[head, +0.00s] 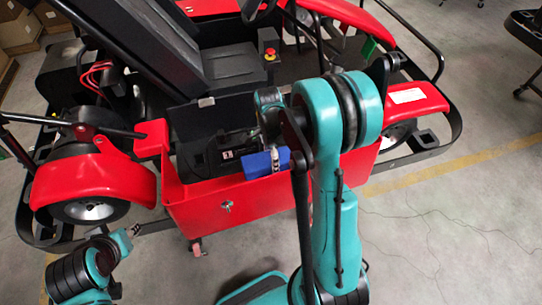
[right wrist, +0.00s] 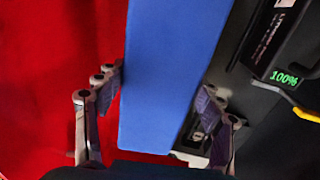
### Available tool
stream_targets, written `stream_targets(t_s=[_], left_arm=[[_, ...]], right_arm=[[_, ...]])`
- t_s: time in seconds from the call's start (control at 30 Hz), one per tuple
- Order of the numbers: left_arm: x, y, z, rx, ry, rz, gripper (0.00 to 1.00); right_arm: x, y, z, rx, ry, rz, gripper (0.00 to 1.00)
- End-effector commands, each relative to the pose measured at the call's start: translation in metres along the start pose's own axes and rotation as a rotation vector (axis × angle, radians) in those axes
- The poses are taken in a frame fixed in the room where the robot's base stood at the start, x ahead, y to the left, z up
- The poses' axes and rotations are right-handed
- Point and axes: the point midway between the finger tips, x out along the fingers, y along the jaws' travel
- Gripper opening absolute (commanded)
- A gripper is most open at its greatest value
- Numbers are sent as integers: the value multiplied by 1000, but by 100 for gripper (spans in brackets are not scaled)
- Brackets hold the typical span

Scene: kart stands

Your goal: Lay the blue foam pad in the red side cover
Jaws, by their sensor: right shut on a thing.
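The red side cover (head: 235,205) is a box-like shell on the near side of the kart, open at the top. The blue foam pad (head: 260,166) is at the cover's upper edge, beside a black unit. My right gripper (head: 275,160) is shut on the pad. In the right wrist view the pad (right wrist: 170,70) lies between the two fingers of my right gripper (right wrist: 160,88), with the red cover (right wrist: 55,70) to its left. I cannot tell whether the pad touches the cover. My left gripper (head: 130,236) is low at the left, apart from the cover; its fingers are too small to read.
The black unit (head: 210,158) inside the cover shows a green 100% display (right wrist: 285,78) in the right wrist view, close to the pad's right. Red wheel fenders (head: 95,182) flank the cover. The grey floor (head: 440,220) at the right is clear.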

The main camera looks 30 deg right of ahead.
Motion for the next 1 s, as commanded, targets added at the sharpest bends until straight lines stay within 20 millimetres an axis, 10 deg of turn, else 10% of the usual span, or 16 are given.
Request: stream_targets(t_s=[1.0], left_arm=[[64,0,46,0,0,0,35]], right_arm=[[103,0,0,0,0,0,44]])
